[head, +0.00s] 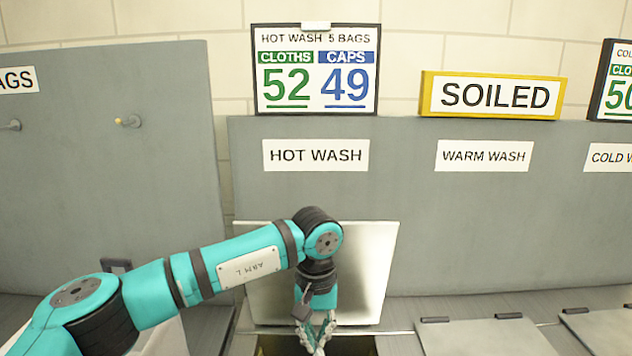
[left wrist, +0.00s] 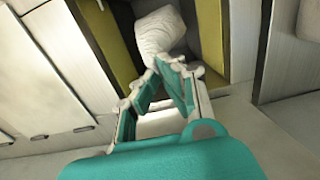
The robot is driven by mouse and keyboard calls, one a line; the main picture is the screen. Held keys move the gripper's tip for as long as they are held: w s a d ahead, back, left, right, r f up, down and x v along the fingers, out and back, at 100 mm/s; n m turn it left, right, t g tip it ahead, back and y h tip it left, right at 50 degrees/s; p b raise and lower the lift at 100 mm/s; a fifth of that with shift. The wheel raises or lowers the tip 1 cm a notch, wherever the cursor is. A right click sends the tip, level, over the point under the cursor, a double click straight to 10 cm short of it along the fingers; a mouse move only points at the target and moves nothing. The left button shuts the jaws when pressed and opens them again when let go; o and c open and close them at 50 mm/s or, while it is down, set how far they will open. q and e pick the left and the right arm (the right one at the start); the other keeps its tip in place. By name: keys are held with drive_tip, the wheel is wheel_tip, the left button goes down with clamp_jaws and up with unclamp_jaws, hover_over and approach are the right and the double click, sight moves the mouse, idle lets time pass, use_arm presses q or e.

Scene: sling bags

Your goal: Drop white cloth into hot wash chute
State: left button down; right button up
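The hot wash chute is the opening (head: 350,346) below the HOT WASH label (head: 315,155). Its metal lid (head: 365,275) stands raised behind my left arm. My left gripper (head: 317,338) points down at the opening. In the left wrist view, the left gripper (left wrist: 168,68) has its fingertips closed together on a bunched white cloth (left wrist: 160,32). The cloth hangs beyond the fingertips, between the chute's yellowish inner walls (left wrist: 212,35). In the head view the cloth is mostly hidden by the gripper and the frame edge. My right gripper is out of view.
The warm wash lid (head: 485,338) is shut to the right, with another shut lid (head: 605,330) beyond it. A SOILED sign (head: 492,96) and a count board (head: 315,70) stand above. A white item (head: 165,338) shows partly at lower left, behind my arm.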

use_arm(q)
drive_tip(key=shift+f, duration=0.45)
drive_tip(key=shift+c, duration=0.8)
unclamp_jaws()
drive_tip(key=shift+r, duration=0.1)
wheel_tip(320, 180, up, 6)
drive_tip(key=shift+f+p, duration=0.25)
drive_tip(key=shift+p, duration=1)
